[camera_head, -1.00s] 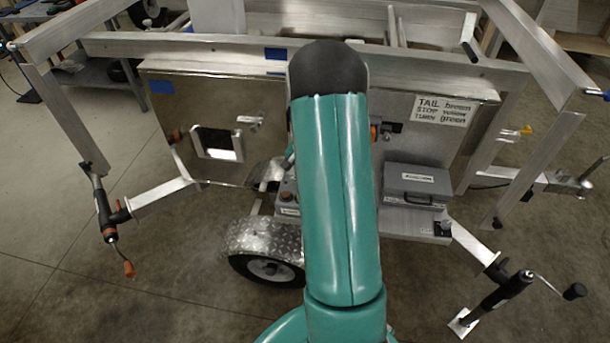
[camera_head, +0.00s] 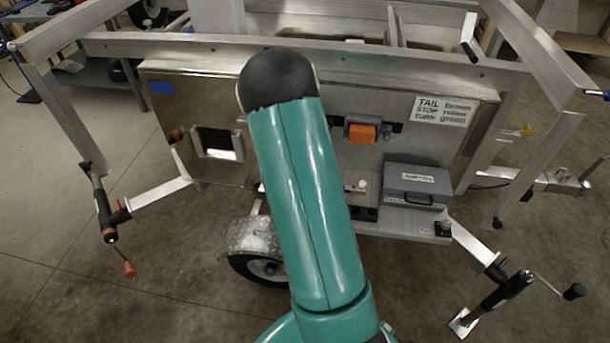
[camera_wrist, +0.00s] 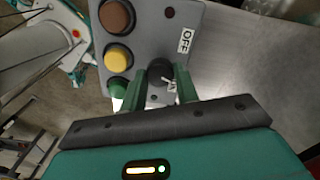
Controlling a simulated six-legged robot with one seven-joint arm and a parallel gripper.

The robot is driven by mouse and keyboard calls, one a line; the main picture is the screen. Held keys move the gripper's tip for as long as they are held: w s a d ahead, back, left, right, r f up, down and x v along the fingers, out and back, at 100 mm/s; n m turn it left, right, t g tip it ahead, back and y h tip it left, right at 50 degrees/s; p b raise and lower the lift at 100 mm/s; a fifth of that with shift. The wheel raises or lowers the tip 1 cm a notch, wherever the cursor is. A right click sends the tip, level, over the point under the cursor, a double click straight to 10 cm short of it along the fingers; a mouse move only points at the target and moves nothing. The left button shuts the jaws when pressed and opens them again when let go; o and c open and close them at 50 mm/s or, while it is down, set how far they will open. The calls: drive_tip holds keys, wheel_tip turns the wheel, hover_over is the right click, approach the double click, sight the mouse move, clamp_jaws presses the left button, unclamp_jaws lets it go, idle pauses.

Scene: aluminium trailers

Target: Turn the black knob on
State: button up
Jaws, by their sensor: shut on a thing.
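In the wrist view, a grey control panel (camera_wrist: 150,35) carries the black knob (camera_wrist: 158,71). My gripper (camera_wrist: 160,87) has its two green fingers on either side of the knob, shut on it. An "OFF" label (camera_wrist: 185,41) is above and right of the knob. Another label (camera_wrist: 171,85) below the knob is partly covered by a finger and hard to read. A brown button (camera_wrist: 116,17), a yellow button (camera_wrist: 118,58) and a green button (camera_wrist: 118,88) line the panel's left side. In the head view my arm hides the gripper and the knob.
In the head view, a grey case (camera_head: 418,184) sits on the trailer's ledge at the right. An orange-faced box (camera_head: 362,132) is on the metal panel behind my arm. Jack handles (camera_head: 515,285) stick out at the right.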

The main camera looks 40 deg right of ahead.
drive_tip(key=shift+m, duration=2.2)
drive_tip(key=o, duration=1)
drive_tip(key=shift+c, duration=0.2)
drive_tip(key=shift+r, duration=0.1)
wheel_tip(320, 180, up, 14)
